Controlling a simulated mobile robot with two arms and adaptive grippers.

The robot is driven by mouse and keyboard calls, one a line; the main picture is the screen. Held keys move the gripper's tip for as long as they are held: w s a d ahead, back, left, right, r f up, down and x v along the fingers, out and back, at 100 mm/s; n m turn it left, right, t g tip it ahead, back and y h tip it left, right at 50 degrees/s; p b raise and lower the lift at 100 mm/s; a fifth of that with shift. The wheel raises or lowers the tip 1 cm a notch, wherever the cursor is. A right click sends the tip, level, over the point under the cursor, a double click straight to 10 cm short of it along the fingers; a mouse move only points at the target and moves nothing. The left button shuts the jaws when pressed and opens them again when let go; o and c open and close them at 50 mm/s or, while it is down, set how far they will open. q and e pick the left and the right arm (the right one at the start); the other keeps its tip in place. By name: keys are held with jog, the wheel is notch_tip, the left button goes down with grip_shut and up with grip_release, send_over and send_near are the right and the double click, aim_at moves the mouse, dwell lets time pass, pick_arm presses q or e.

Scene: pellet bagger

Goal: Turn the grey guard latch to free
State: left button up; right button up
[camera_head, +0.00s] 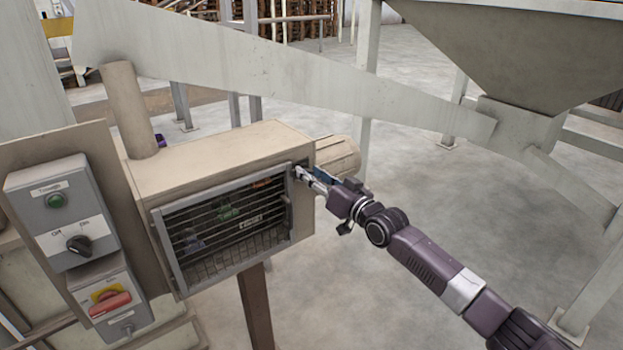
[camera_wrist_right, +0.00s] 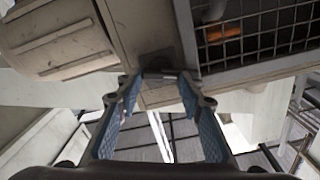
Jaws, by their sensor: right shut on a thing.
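The grey guard latch (camera_head: 299,171) sits at the upper right corner of the barred guard (camera_head: 225,226) on the beige machine housing (camera_head: 213,163). My right gripper (camera_head: 303,174) reaches it from the right and is shut on it. The fingertips cover much of the latch, so its exact angle is hard to tell. The guard (camera_wrist_right: 258,38) lies flat against the housing front. My left gripper is not in view.
A beige motor (camera_head: 337,156) sticks out right of the housing, close behind my right gripper. A control box (camera_head: 62,212) with a green button, a black selector and a red switch (camera_head: 109,304) stands at the left. A sloping grey beam crosses behind.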

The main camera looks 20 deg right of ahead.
jog(key=shift+d+f+m, duration=0.1)
jog(key=shift+f+m, duration=0.05)
jog(key=shift+m, duration=3.4)
jog(key=shift+d+f+m, duration=0.1)
jog(key=shift+f+m, duration=0.05)
jog(key=shift+m, duration=3.4)
jog(key=o, duration=1.2)
jog(key=shift+c, duration=0.2)
jog(key=v, duration=1.2)
